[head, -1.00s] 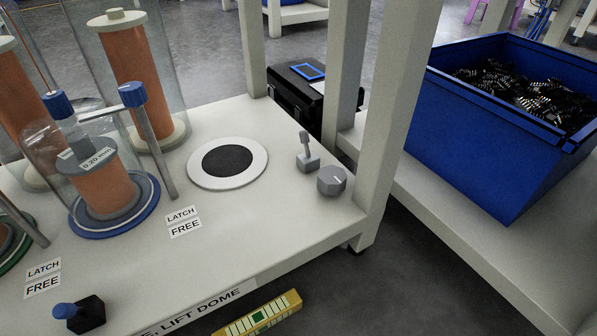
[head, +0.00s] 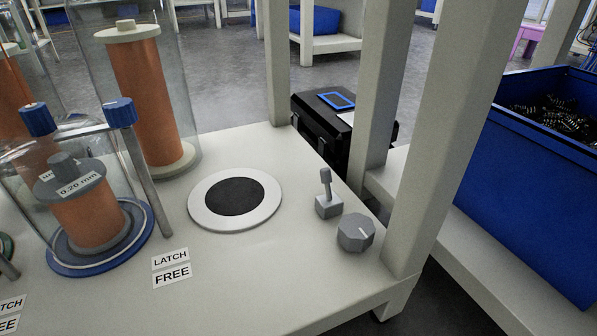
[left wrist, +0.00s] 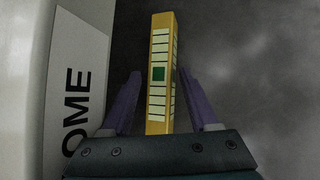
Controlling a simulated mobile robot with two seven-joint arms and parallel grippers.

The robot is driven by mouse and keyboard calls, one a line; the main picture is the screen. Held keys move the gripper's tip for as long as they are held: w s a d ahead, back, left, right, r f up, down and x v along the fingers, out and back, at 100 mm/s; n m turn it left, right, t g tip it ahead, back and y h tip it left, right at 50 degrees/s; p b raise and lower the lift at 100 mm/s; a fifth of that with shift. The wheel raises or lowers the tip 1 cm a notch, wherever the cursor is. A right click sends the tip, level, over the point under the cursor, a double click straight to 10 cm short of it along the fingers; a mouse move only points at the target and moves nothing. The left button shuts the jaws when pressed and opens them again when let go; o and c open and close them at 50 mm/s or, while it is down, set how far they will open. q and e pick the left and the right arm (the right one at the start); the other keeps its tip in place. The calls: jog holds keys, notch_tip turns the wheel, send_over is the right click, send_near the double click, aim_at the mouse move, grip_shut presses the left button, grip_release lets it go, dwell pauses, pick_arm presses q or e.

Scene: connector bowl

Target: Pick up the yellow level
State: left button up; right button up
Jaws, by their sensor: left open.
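The yellow level (left wrist: 160,45), with pale stripes and a green square, shows in the left wrist view. It runs lengthwise away from me, with its near end between the fingers. My left gripper (left wrist: 161,76) is open, with one purple finger on each side of the level and a visible gap on both sides. Whether the level is at finger depth or beyond is hard to tell. The level and both grippers are out of the head view.
The white table's side with a label ending in "OME" (left wrist: 82,85) stands close left of the gripper. The white tabletop (head: 235,270) holds spools, a round pad (head: 235,200) and a grey knob (head: 356,233). A blue bin (head: 530,190) stands right.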

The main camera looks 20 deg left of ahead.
pick_arm(q)
jog(key=shift+x, duration=0.75)
jog(key=shift+s+d, duration=0.1)
jog(key=shift+s, duration=0.05)
grip_shut()
